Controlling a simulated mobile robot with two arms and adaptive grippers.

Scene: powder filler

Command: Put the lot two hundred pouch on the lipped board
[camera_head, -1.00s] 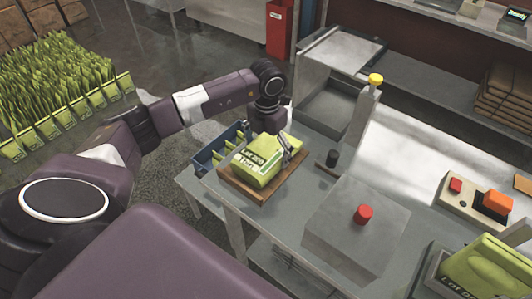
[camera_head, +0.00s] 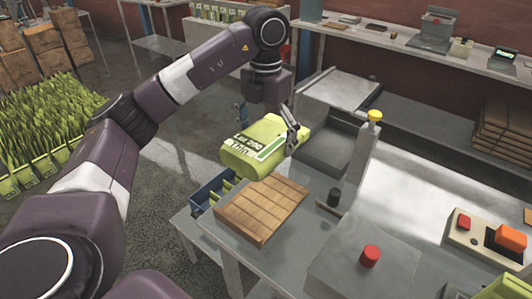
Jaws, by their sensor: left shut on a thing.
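The green lot 200 pouch (camera_head: 250,151), with a white label strip, hangs in the air above the table's left end. My left gripper (camera_head: 268,124) is shut on it from above, with one finger showing at its right side and part of the other behind its left. Below the pouch is a wooden slatted board (camera_head: 262,209), bare where it shows; I cannot tell whether its edge has a lip. My right gripper is not in view.
A blue divided bin (camera_head: 208,194) stands at the board's left. Shelves run along the back.

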